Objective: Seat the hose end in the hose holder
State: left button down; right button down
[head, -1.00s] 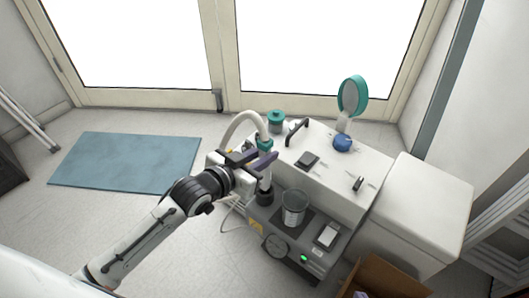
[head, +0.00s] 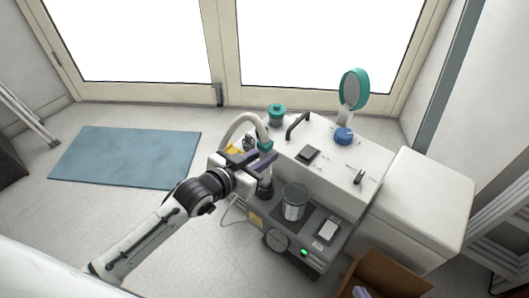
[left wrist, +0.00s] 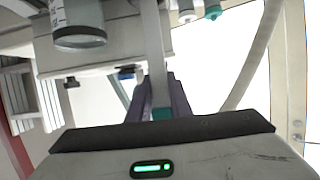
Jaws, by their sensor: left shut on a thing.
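My left gripper (head: 262,160) is shut on the hose end (head: 265,146), which has a teal collar and a pale curved hose behind it. In the left wrist view, a teal piece (left wrist: 162,113) shows between the purple fingers. The hose end points down over the dark round hose holder (head: 265,190) at the left end of the grey unit. The fingers hide part of the hose end, so I cannot tell whether it is inside the holder. A small purple tip, apparently my right gripper (head: 360,292), shows at the bottom edge; its jaws are not clear.
A clear canister (head: 294,202) stands on the grey unit (head: 285,246) right of the holder. The white cabinet (head: 340,165) behind carries a black handle (head: 297,125) and a teal-rimmed mirror (head: 353,90). A cardboard box (head: 395,273) is at front right. A blue mat (head: 125,160) lies left.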

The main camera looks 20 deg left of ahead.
pick_arm(q)
jog(key=shift+f, duration=0.4)
pick_arm(e)
jog(key=shift+f, duration=0.2)
pick_arm(q)
jog(key=shift+f, duration=0.1)
pick_arm(e)
jog(key=shift+f, duration=0.1)
